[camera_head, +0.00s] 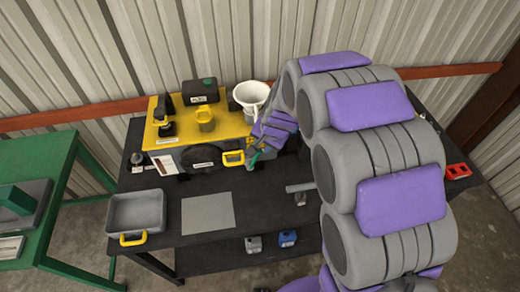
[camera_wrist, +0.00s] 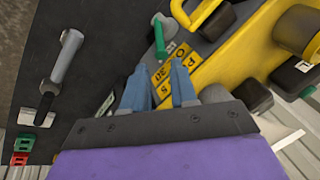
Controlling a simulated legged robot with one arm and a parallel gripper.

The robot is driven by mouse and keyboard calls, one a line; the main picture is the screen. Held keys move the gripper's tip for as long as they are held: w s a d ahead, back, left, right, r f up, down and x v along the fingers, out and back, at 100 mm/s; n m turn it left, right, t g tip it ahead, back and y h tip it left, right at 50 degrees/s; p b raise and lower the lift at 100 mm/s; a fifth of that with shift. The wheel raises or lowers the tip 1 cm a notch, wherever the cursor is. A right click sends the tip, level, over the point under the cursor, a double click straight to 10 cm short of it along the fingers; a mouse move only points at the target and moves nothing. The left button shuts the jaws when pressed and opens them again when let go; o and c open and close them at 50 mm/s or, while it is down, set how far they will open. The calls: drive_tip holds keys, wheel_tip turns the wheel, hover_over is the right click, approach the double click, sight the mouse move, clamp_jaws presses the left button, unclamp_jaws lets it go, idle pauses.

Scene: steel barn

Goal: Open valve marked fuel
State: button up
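A yellow machine (camera_head: 222,133) stands on the black table, and its yellow edge also shows in the wrist view (camera_wrist: 235,55). A small green lever (camera_head: 253,159) with a grey end sticks out at its right front corner. The lever (camera_wrist: 161,47) lies just beyond my fingertips in the wrist view. Yellow plates (camera_wrist: 164,73) with black characters sit beside it; I cannot read the word fuel on them. My gripper (camera_wrist: 161,70) has its two blue-grey fingers apart with nothing seen held between them. In the head view my gripper (camera_head: 262,148) is beside the machine's right end, close to the lever.
A white funnel (camera_head: 251,94) stands behind my gripper. A grey tray (camera_head: 130,213) and grey mat (camera_head: 208,214) lie at the front left. A green table (camera_head: 52,170) stands at left.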

sight(254, 159)
drive_tip(key=v, duration=0.3)
drive_tip(key=shift+s+r, duration=0.15)
drive_tip(key=shift+r, duration=0.15)
drive_tip(key=shift+c, duration=0.2)
